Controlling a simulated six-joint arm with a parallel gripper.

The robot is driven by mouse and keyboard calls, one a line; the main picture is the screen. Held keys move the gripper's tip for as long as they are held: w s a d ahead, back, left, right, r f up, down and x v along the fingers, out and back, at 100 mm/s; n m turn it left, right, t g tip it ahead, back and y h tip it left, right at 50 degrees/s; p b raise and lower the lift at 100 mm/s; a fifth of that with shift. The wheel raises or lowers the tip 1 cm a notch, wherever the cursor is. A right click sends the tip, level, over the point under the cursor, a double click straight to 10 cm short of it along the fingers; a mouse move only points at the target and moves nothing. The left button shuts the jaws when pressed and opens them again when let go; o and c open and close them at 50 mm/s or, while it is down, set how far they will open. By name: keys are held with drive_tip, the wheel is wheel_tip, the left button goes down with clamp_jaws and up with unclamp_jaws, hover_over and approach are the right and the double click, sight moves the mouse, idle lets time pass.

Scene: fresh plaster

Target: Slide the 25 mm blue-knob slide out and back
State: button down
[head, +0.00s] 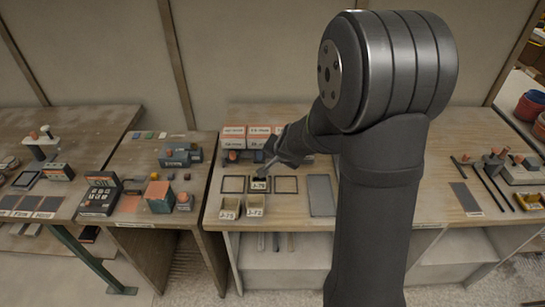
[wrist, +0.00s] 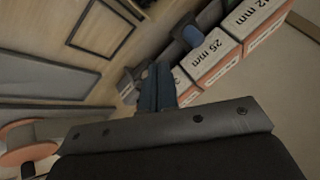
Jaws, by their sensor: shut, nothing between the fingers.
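The 25 mm slide box (wrist: 212,52) shows in the wrist view as a white and red block with a "25 mm" label, in a row of similar blocks. A blue knob (wrist: 192,36) stands out in front of the row, close to the 25 mm label. My gripper (head: 264,168) is in front of the row, shut and empty. In the wrist view its fingers (wrist: 157,85) are beside the row, apart from the blue knob.
Square frames (head: 286,185) and small labelled bins (head: 229,208) lie in front of the row. A flat grey plate (head: 321,195) lies to their right. Side benches hold other tools and blocks. My arm hides part of the bench's right side.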

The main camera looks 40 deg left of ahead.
drive_tip(key=v, duration=0.7)
idle(0.3)
approach(265, 157)
drive_tip(key=shift+x, duration=2.6)
drive_tip(key=shift+a, duration=0.1)
drive_tip(key=shift+r, duration=0.1)
